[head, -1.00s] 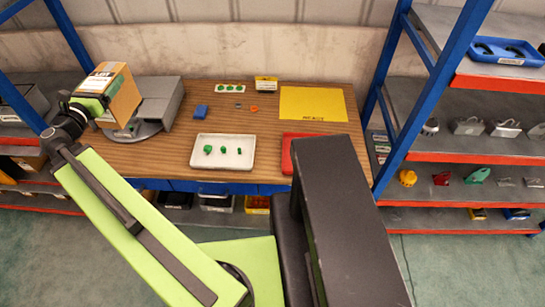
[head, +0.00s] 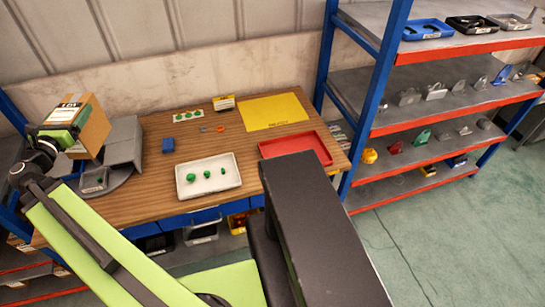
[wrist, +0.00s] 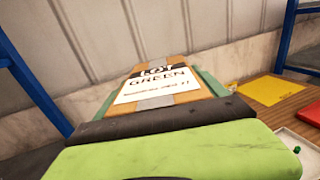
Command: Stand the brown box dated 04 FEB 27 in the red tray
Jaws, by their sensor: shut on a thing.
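My gripper (head: 57,136) is shut on a brown box (head: 95,127) and holds it up at the left, in front of the grey machine. The box has a white label reading LOT GREEN, with grey tape, in the wrist view (wrist: 160,82). Its smaller date line is too blurred to read. The box is tilted. The red tray (head: 327,146) lies at the right front of the wooden table, far right of my gripper. It looks empty, and its near side is hidden behind my dark body part. A corner of it shows in the wrist view (wrist: 311,117).
A white tray (head: 232,184) with green pieces stands left of the red tray. The grey machine (head: 124,147) stands beside my held box. Blue-posted shelves (head: 365,90) flank the table.

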